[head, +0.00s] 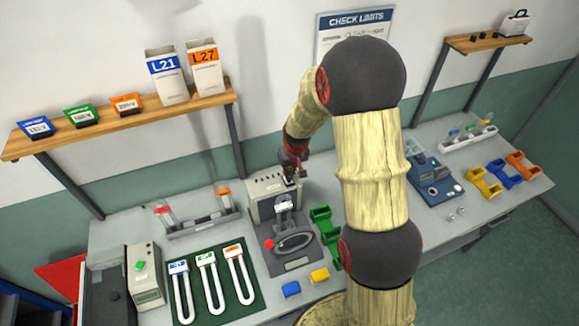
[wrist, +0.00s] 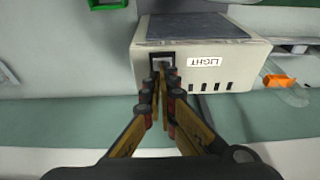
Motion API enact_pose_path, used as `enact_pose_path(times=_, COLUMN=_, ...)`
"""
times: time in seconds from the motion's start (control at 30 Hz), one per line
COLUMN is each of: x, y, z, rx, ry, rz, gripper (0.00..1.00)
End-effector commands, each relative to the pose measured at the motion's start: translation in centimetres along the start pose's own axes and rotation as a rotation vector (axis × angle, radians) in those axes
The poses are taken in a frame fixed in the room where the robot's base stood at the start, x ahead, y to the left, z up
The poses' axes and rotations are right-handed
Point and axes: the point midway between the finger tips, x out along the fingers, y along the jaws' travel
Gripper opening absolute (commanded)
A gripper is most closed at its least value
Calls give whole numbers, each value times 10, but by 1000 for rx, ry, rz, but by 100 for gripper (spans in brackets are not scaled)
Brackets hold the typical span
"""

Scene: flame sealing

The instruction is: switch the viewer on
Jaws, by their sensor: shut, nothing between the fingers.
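The viewer (head: 266,198) is a beige-grey box standing at the back of the bench. In the wrist view the viewer (wrist: 215,75) appears upside down, with a LIGHT label, a row of dark vents and a dark-framed switch (wrist: 161,58) beside the label. My gripper (wrist: 162,72) is shut and empty, its fingertips right at the switch and covering part of it. I cannot tell whether they touch it or which way the switch is set. In the head view my gripper (head: 292,174) is at the right end of the viewer's top edge.
A stand with a red knob (head: 269,244) is in front of the viewer. Green trays (head: 322,222) stand to its right, a tube rack (head: 203,221) to its left. A dark green mat (head: 213,295) holds U-shaped tubes. A shelf (head: 75,138) hangs above on the left.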

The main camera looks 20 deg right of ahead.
Motion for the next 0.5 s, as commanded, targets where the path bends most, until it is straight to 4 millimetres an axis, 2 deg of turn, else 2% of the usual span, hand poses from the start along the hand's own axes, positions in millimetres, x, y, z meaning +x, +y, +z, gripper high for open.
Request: enact_pose_path(times=0.5, x=7, y=0, z=3, rx=-1, ry=3, rz=0, gripper=0)
